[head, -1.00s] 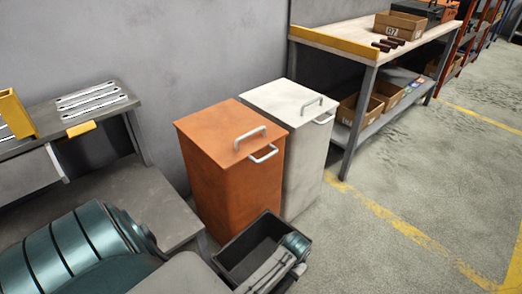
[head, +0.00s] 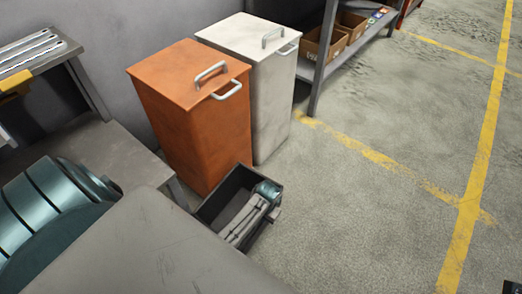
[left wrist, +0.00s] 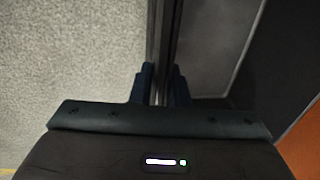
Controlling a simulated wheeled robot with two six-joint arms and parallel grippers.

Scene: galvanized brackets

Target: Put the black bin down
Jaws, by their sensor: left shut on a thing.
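The black bin (head: 222,194) is an open, empty-looking box in the lower middle of the head view, in front of the orange cabinet. My left gripper (head: 272,212) is at the bin's right side, with part of my arm across the opening. In the left wrist view, the left gripper's fingers (left wrist: 160,88) are shut on the bin's wall (left wrist: 165,35), with floor on one side and the dark bin interior on the other. The bin's underside is hidden, so I cannot tell whether it touches the floor.
The orange cabinet (head: 185,120) and a white cabinet (head: 257,85) stand behind the bin, with handles on them. A grey bench (head: 110,150) is at the left. A shelf with cardboard boxes (head: 325,45) is at the back. Concrete floor (head: 350,215) with yellow lines is clear at the right.

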